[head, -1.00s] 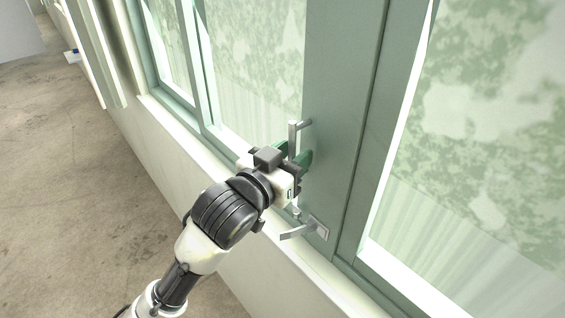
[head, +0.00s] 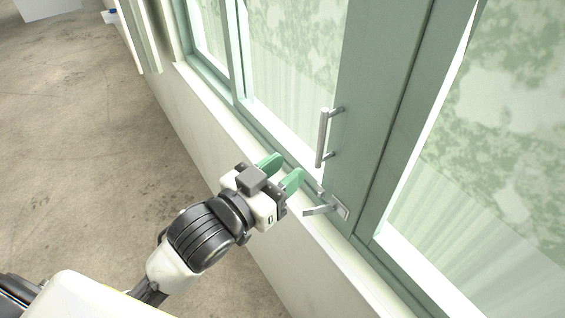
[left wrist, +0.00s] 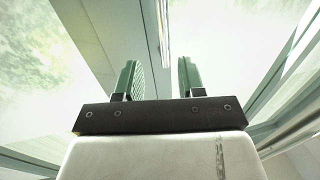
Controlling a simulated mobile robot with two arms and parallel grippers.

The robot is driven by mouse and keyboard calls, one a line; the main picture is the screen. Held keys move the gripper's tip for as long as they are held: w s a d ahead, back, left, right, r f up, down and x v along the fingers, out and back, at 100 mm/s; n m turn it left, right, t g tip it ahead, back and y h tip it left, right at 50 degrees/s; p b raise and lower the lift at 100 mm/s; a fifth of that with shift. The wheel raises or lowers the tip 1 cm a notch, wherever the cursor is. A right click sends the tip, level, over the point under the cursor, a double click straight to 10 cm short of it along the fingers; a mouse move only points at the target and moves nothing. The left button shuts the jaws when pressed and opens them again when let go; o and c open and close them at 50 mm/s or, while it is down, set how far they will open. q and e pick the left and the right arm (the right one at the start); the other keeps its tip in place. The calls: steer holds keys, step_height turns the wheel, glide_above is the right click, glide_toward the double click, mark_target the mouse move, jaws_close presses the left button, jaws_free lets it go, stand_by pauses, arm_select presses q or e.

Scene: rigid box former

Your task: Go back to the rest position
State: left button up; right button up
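My left gripper (head: 281,172) is in front of the window, below and to the left of the vertical bar handle (head: 323,138). Its two green fingers are apart with nothing between them. In the left wrist view the open fingers (left wrist: 159,78) also show, with a gap between them and a bar-like strip beyond. A lever handle (head: 327,208) sits low on the window frame, just to the right of the gripper, apart from it as far as I can see. My right gripper is not in view.
The green-grey window frame (head: 374,110) and a white sill and wall (head: 205,118) run along the right of my arm. The concrete floor (head: 75,130) to the left is clear. A small white and blue object (head: 110,16) lies far back.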

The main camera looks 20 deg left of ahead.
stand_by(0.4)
arm_select(q)
steer(key=w+a+f+n+g+y+b, duration=0.1)
steer(key=w+a+f+g+y+b, duration=0.15)
steer(key=f, duration=1.05)
steer(key=w+a+f+n+g+y+b, duration=0.15)
steer(key=w+f, duration=0.25)
steer(key=f, duration=0.8)
steer(key=s+a+f+g+y+b, duration=0.1)
steer(key=s+a+f+g+b, duration=0.15)
steer(key=f, duration=1.05)
steer(key=s+a+f+g+y+b, duration=0.1)
steer(key=s+a+f+b, duration=0.15)
steer(key=f, duration=0.95)
steer(key=s+a+f+g+y+b, duration=0.1)
steer(key=s+a+f+g+b, duration=0.2)
steer(key=s+f, duration=1.5)
steer(key=s+f+g+b, duration=0.1)
steer(key=s+f+g, duration=0.1)
steer(key=s+f, duration=0.3)
steer(key=s+f+g+b, duration=0.1)
steer(key=s+f+g, duration=0.2)
steer(key=s+f, duration=0.3)
steer(key=s, duration=0.5)
steer(key=shift+s+d+f+y, duration=0.15)
steer(key=shift+s+f+y, duration=0.1)
steer(key=shift+y, duration=0.05)
